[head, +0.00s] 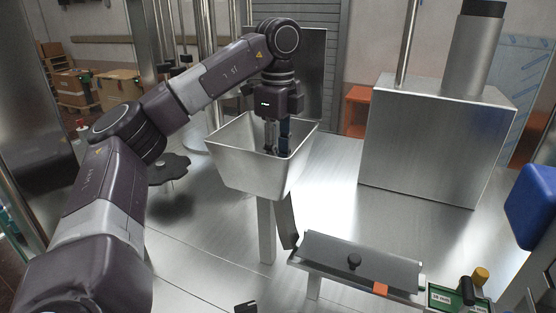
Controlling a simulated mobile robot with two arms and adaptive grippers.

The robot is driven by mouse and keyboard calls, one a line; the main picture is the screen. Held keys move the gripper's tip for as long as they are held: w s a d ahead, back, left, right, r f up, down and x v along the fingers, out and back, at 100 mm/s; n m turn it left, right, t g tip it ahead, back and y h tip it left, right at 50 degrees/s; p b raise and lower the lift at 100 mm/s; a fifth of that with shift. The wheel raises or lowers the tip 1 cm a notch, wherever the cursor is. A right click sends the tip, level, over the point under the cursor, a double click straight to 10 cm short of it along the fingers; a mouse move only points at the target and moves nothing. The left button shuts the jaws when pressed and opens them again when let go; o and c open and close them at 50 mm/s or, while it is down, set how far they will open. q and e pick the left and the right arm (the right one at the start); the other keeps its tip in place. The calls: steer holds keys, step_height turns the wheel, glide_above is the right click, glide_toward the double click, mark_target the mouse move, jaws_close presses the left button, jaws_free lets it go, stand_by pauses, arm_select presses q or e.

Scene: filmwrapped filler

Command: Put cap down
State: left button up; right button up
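My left arm comes in from the left, and my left gripper (277,138) points straight down inside the open metal hopper (247,176). Its fingers look close together, with dark blue showing on the right side; I cannot tell whether they hold anything. The fingertips are near the hopper's inner front wall. No thing is clearly recognisable as a cap. My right gripper is not in view.
A large metal box (435,140) with a cylinder on top stands at the back right. A blue object (538,205) is at the right edge. A green-labelled block (450,298) with a yellow knob (481,276) is at the front right. A dark lobed knob (168,168) stands left of the hopper.

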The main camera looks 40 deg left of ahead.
arm_select(q)
steer(key=shift+f+b, duration=0.45)
steer(key=shift+f, duration=0.25)
steer(key=o, duration=0.7)
steer(key=shift+r, duration=0.1)
steer(key=shift+c, duration=0.2)
steer(key=shift+r+p, duration=0.55)
steer(key=shift+r, duration=0.1)
step_height(320, 180, up, 12)
